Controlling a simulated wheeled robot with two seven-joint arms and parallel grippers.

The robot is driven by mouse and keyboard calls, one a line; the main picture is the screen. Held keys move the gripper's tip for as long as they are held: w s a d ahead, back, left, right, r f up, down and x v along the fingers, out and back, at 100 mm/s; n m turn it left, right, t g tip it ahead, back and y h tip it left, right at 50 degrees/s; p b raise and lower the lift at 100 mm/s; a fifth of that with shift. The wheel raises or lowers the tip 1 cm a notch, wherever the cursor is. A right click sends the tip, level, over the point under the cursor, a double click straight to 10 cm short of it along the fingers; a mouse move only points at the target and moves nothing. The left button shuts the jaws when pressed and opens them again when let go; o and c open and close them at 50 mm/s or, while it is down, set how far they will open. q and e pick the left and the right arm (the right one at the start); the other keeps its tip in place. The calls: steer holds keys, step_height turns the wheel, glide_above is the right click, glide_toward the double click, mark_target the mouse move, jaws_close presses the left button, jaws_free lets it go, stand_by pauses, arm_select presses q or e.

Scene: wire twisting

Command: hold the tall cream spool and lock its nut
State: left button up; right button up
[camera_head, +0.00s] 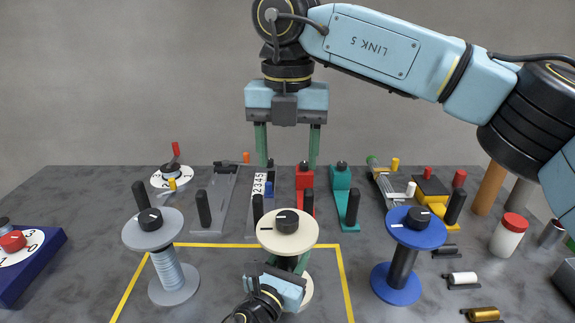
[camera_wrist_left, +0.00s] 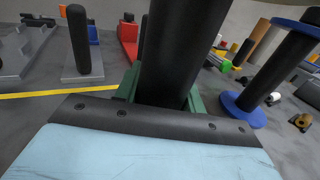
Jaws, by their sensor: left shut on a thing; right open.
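The tall cream spool (camera_head: 270,238) stands upright at the front centre in the head view. Its black nut (camera_head: 287,221), with a pale mark, sits on the top flange. My left gripper (camera_head: 288,264) is shut on the spool's core below that flange. In the left wrist view the dark core (camera_wrist_left: 182,50) rises between the green fingers. My right gripper (camera_head: 287,150) hangs open and empty above and behind the spool, fingers pointing down. It is clear of the nut. The spool's lower flange (camera_head: 307,292) is partly hidden by my left gripper.
A grey spool (camera_head: 173,272) stands left and a blue spool (camera_head: 401,276) right, each with a black knob. Dark posts, clamps and red and green fixtures fill the row behind. A red-lidded jar (camera_head: 507,238) stands far right. Yellow lines mark the table.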

arm_select(q)
steer(key=shift+f, duration=0.1)
steer(key=o, duration=1.3)
steer(key=shift+c, duration=0.2)
steer(key=shift+s, duration=0.1)
